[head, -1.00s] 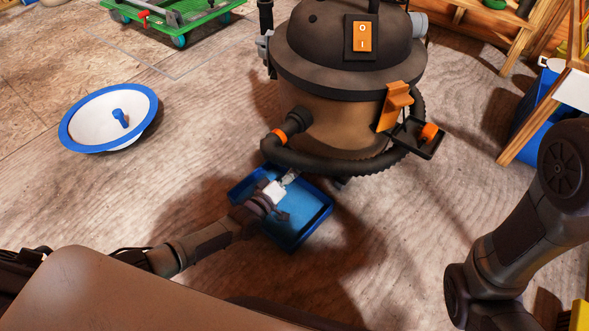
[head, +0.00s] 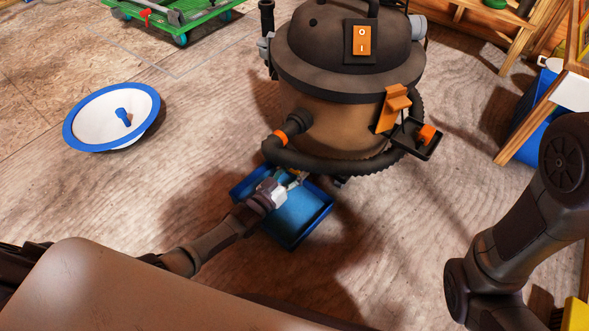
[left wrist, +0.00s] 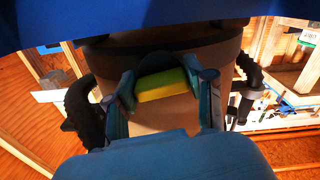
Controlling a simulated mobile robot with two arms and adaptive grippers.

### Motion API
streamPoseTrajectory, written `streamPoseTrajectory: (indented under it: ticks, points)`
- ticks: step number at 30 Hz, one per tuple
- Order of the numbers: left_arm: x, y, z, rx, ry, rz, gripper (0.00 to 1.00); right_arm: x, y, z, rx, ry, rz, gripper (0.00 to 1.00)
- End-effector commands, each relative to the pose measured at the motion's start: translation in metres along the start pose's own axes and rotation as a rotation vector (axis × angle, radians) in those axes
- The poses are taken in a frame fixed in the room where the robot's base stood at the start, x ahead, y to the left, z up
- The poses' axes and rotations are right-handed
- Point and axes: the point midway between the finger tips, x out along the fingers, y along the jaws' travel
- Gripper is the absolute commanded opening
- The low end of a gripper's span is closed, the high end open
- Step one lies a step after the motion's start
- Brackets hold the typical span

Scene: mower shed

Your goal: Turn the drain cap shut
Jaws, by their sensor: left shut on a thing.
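The vacuum (head: 335,125), with a brown drum and a dark lid, stands on the floor; its drum also fills the middle of the left wrist view (left wrist: 165,110). My left gripper (head: 283,184) is low at the drum's front, above a blue tray. In the left wrist view its fingers (left wrist: 163,90) stand either side of a yellow-green piece (left wrist: 160,85), which I take for the drain cap, and it is shut on it. The cap's seat and thread are hidden, so its turn position cannot be told. My right arm is at the right; its gripper is out of view.
The blue tray (head: 302,218) lies under my left gripper. A black hose (head: 330,163) loops just above it. A white bowl-like dish with a blue rim (head: 72,130) lies at the left. A green cart (head: 185,20) is at the back. Floor between dish and vacuum is clear.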

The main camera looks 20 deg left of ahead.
Motion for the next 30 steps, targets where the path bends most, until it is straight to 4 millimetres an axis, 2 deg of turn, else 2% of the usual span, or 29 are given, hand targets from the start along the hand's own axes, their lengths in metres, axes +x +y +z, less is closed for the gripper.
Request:
streamPoseTrajectory:
  ticks: [12,28,29,30]
  points:
    - [-0.0005,-0.0007,0.0009,0.175,-0.002,-0.001,0.19,0.0026,0.0005,0.0008,0.000,0.000,0.000,0.00]
    - [-0.0006,-0.0009,0.0011,0.198,-0.003,0.000,0.19,0.0028,0.0005,0.0007,0.000,0.000,0.000,0.00]
    - [-0.0005,-0.0009,0.0011,0.198,-0.003,0.000,0.57,0.0028,0.0005,0.0007,0.001,0.000,0.000,0.00]
    - [-0.0006,-0.0009,0.0011,0.198,-0.003,0.000,0.64,0.0028,0.0005,0.0007,0.000,0.000,0.000,0.00]
